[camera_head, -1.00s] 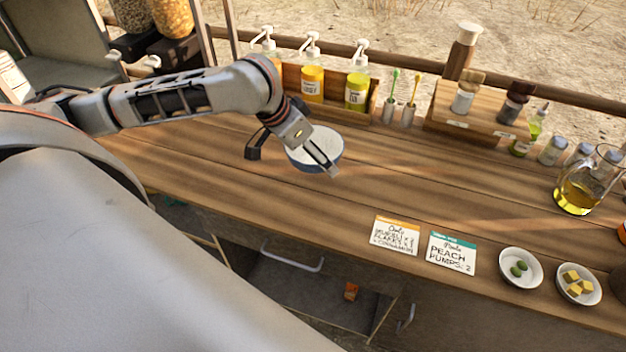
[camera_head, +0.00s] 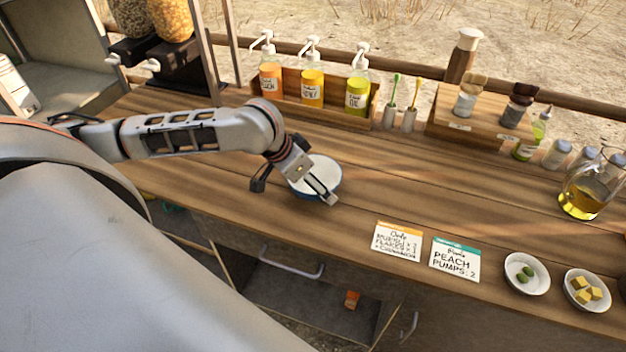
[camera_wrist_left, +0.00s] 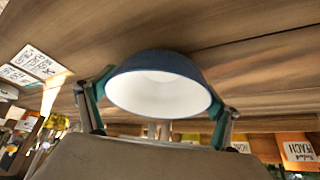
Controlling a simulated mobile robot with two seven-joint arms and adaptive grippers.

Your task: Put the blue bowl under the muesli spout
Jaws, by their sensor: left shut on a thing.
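The blue bowl (camera_head: 335,185), white inside, is gripped by my left gripper (camera_head: 296,194) over the wooden counter. In the left wrist view the bowl (camera_wrist_left: 160,85) sits between the two fingers, which press on its opposite sides. Whether its base touches the counter is unclear. Two dispensers stand at the upper left: one with brownish flakes (camera_head: 129,16), one with orange-yellow flakes (camera_head: 171,20). Their dark spouts (camera_head: 178,72) are beyond my left forearm, well left of the bowl. I cannot tell which holds muesli. My right gripper is out of view.
A wooden rack with pump bottles (camera_head: 312,88) stands behind the bowl. Two toothbrush-like sticks in cups (camera_head: 390,115) are right of it. Two cards (camera_head: 397,241) and small dishes (camera_head: 526,273) lie near the front edge. A glass jug (camera_head: 585,190) is far right.

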